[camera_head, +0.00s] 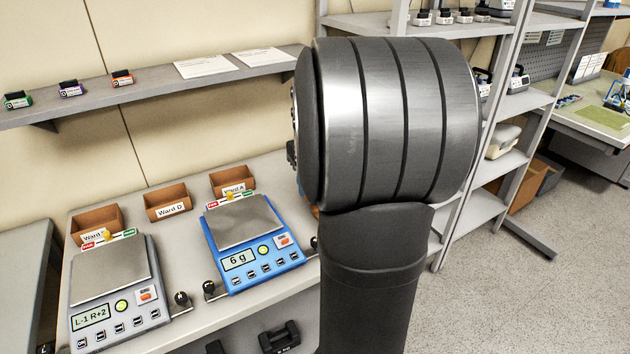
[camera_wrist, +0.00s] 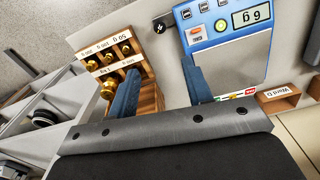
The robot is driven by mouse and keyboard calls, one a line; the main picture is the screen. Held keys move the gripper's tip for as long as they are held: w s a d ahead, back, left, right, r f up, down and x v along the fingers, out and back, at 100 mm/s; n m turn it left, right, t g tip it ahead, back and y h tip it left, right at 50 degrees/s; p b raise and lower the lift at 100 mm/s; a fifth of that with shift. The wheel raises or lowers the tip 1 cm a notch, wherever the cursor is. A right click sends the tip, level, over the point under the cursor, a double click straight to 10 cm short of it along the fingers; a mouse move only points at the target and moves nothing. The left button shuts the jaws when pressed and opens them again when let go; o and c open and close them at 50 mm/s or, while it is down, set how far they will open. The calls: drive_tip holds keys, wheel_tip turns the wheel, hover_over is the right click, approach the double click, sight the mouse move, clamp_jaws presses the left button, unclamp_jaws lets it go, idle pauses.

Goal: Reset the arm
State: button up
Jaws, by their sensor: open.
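My gripper (camera_wrist: 160,70) shows in the wrist view with its two blue fingers spread apart and nothing between them. It hangs above the bench, between a wooden weight block (camera_wrist: 148,92) on the left and the blue scale (camera_wrist: 225,55) on the right. The left finger overlaps the block in the picture; I cannot tell whether they touch. In the head view my arm (camera_head: 390,120) fills the middle and hides the gripper and the block. The blue scale's display (camera_head: 238,260) reads 6 g, and its plate looks empty.
A grey scale (camera_head: 110,275) reading L-1 R+2 stands left of the blue one. Wooden ward bins (camera_head: 168,203) line the back of the bench. A wall shelf (camera_head: 150,95) holds small coloured devices and papers. Brass weights (camera_wrist: 105,88) sit in the block. Shelving (camera_head: 490,205) stands at right.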

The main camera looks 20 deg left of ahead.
wheel_tip(320, 180, down, 18)
drive_tip(key=shift+r, duration=0.25)
idle(0.6)
drive_tip(key=shift+f, duration=0.1)
drive_tip(key=n, duration=0.8)
drive_tip(key=shift+n, duration=0.4)
wheel_tip(320, 180, up, 9)
idle(2.2)
